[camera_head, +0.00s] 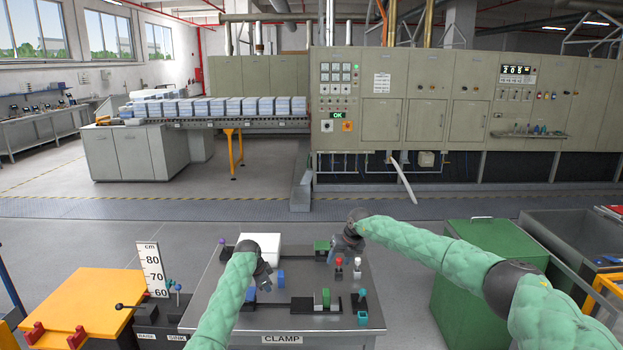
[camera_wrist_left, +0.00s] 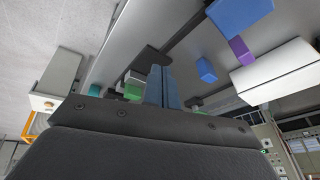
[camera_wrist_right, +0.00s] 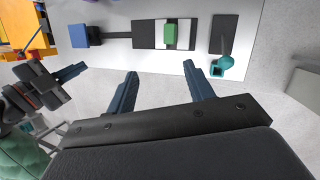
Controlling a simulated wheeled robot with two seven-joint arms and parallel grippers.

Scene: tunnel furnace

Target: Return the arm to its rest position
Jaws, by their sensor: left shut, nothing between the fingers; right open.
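My left arm comes in from the lower left in a green quilted sleeve. Its gripper (camera_head: 264,277) is over the left part of the grey table marked CLAMP (camera_head: 222,318). In the left wrist view the two fingers (camera_wrist_left: 162,86) are together with nothing between them. My right arm, in the same green sleeve, reaches in from the right. Its gripper (camera_head: 344,247) is above the table's right side. In the right wrist view its fingers (camera_wrist_right: 164,92) are spread apart and empty, and the left gripper (camera_wrist_right: 52,84) shows at the left.
The table carries a white box (camera_head: 262,243), a green block (camera_head: 326,297) on a black-and-white fixture, and small levers. An orange-topped stand (camera_head: 75,300) is at the left. A green cabinet (camera_head: 480,238) and a grey bin (camera_head: 570,240) are at the right. The furnace (camera_head: 420,110) stands behind open floor.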

